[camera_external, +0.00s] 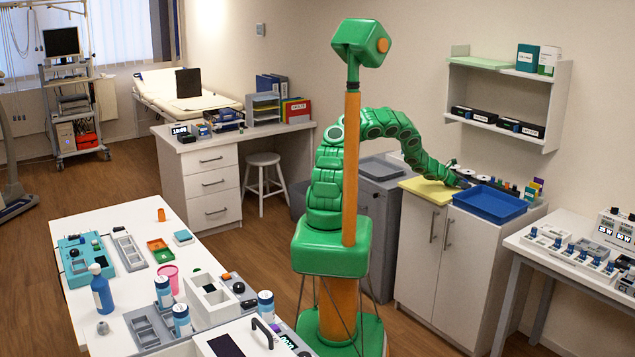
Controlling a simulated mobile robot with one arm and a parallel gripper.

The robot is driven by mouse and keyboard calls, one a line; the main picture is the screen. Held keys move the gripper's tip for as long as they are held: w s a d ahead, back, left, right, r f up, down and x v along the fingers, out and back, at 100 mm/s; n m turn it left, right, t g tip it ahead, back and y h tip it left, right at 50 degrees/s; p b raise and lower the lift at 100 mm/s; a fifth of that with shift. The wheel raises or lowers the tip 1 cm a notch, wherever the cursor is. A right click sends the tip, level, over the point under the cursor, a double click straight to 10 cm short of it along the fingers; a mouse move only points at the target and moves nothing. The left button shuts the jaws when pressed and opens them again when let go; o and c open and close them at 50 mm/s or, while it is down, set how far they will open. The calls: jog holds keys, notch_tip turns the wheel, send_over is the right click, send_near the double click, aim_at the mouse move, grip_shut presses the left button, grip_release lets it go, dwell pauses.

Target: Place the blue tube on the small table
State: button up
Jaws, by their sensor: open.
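My gripper (464,182) is at the end of my green arm, low over the white cabinet top, between a yellow mat and a blue tray. Its fingers are small and dark here; it is open, and no held object shows. I cannot make out a blue tube for certain; small dark and coloured items (507,187) line the back of the cabinet top, partly behind the gripper. A white table (540,247) with grey legs stands at the right, and a white table (125,208) at the front left. Which one is the small table is not clear.
The blue tray (490,204) and yellow mat (428,191) lie on the cabinet (432,262). Wall shelves (505,85) hang above. A blue bottle (101,290) and many containers crowd the left table. A white stool (262,160) stands behind it. The right table holds several small devices.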

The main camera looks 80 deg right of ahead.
jog(key=shift+s+d+f, duration=0.15)
jog(key=shift+s+f, duration=0.05)
jog(key=shift+s, duration=0.25)
jog(key=c, duration=1.1)
